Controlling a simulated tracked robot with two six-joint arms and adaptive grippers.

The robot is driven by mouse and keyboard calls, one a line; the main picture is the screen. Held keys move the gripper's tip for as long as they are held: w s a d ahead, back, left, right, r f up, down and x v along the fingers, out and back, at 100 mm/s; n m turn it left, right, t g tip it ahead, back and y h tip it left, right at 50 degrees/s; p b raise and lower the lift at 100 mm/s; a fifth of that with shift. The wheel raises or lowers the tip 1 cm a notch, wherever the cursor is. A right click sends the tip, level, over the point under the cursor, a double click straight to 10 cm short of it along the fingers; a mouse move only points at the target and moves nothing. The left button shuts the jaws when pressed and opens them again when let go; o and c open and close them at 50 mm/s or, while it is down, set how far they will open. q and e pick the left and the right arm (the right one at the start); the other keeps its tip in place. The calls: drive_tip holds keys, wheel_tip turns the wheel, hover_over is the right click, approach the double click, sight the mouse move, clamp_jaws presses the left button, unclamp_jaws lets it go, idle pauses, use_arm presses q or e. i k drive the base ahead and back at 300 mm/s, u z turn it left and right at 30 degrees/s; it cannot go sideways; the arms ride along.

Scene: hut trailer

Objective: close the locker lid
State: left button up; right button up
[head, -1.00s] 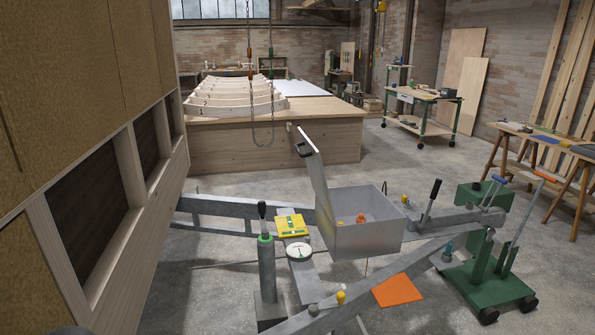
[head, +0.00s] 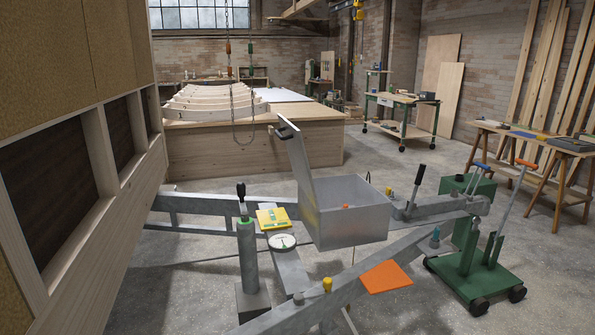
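The grey metal locker (head: 352,222) sits on the trailer's drawbar frame in the middle of the head view. Its lid (head: 304,180) stands up open on the left side of the box, tilted slightly to the left. A dark handle (head: 284,130) is at the lid's top edge. A small orange thing (head: 346,206) shows inside the box, and the rest of the inside is mostly hidden by the front wall. Neither of my grippers is in view.
A jack post with a black handle (head: 247,255), a yellow device (head: 272,218) and a round white dial (head: 282,242) are left of the locker. An orange sheet (head: 386,277) lies in front. A green wheeled trolley (head: 477,265) stands right. The trailer hut wall (head: 75,230) fills the left.

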sight(293, 136)
drive_tip(key=k, duration=0.6)
drive_tip(key=z, duration=0.5)
drive_tip(key=i, duration=1.4)
drive_tip(key=u, duration=0.45)
